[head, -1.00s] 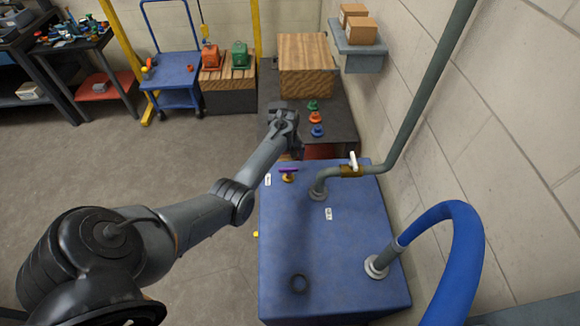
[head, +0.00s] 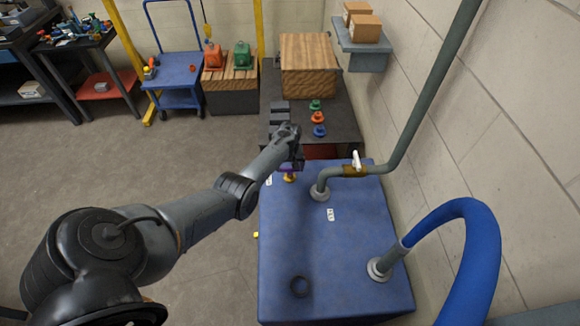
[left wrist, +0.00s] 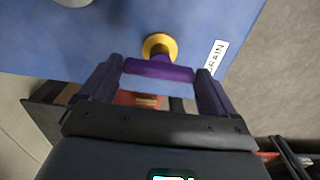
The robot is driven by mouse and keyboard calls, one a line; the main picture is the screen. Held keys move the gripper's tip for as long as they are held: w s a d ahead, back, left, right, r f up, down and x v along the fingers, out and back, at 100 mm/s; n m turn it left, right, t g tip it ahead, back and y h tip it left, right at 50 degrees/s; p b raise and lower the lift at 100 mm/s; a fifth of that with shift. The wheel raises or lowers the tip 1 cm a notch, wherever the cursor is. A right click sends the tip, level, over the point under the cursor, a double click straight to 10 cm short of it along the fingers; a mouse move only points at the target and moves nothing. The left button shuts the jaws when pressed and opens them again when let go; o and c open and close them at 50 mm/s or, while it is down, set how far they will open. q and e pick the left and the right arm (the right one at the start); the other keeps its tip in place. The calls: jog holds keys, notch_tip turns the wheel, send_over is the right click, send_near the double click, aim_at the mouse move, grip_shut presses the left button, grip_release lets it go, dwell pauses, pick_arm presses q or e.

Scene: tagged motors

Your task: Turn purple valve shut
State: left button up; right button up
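The purple valve is a purple bar handle (left wrist: 158,70) on a round yellow base (left wrist: 160,46), on the blue tank (head: 275,250). In the head view the yellow base (head: 289,178) shows at the tank's far left edge, and the handle is mostly hidden by my left gripper (head: 291,163). In the left wrist view, the two fingers are apart, one near each end of the handle. I cannot tell whether they touch it. A white label reading "DRAIN" (left wrist: 216,57) is beside the valve. My right gripper is not in view.
A blue hose (head: 470,230) curves up at the tank's right. Green, orange and blue knobs (head: 318,117) stand on the dark table behind. The floor at left is clear.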

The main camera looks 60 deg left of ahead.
pick_arm(q)
jog(key=c, duration=0.5)
jog(key=shift+c, duration=0.2)
jog(key=shift+n, duration=0.4)
jog(key=n, duration=0.3)
jog(key=shift+n, duration=0.4)
jog(key=n, duration=0.3)
jog(key=shift+f+n, duration=0.15)
jog(key=shift+n, duration=0.15)
jog(key=n+b, duration=0.2)
jog(key=n, duration=0.3)
jog(key=n+b, duration=0.2)
jog(key=n, duration=0.2)
jog(key=shift+n, duration=0.3)
